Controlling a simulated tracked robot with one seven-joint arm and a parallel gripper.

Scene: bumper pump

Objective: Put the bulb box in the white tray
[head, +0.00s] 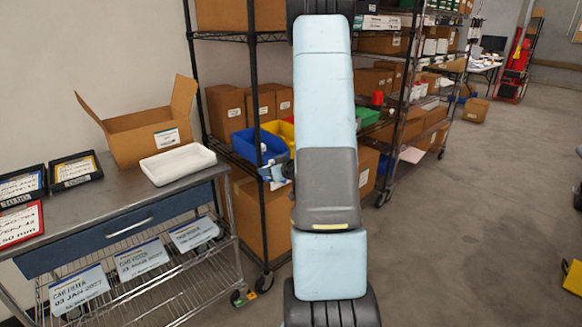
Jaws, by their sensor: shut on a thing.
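The white tray (182,171) stands on the metal top of the workbench at left, in front of an open cardboard box. It looks empty. My gripper (274,172) shows only in part at the left edge of my arm, in front of the shelf rack and to the right of the tray, apart from it. It is shut on a small bluish-white thing, which I take for the bulb box (266,173). My arm hides much of the gripper, and the box's shape and label are too small to make out.
The workbench (125,192) also bears an open cardboard box (150,140) and framed signs (75,168). A wire rack with a blue bin (250,146), other bins and cardboard boxes stands behind my gripper. The floor (460,230) at right is mostly clear.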

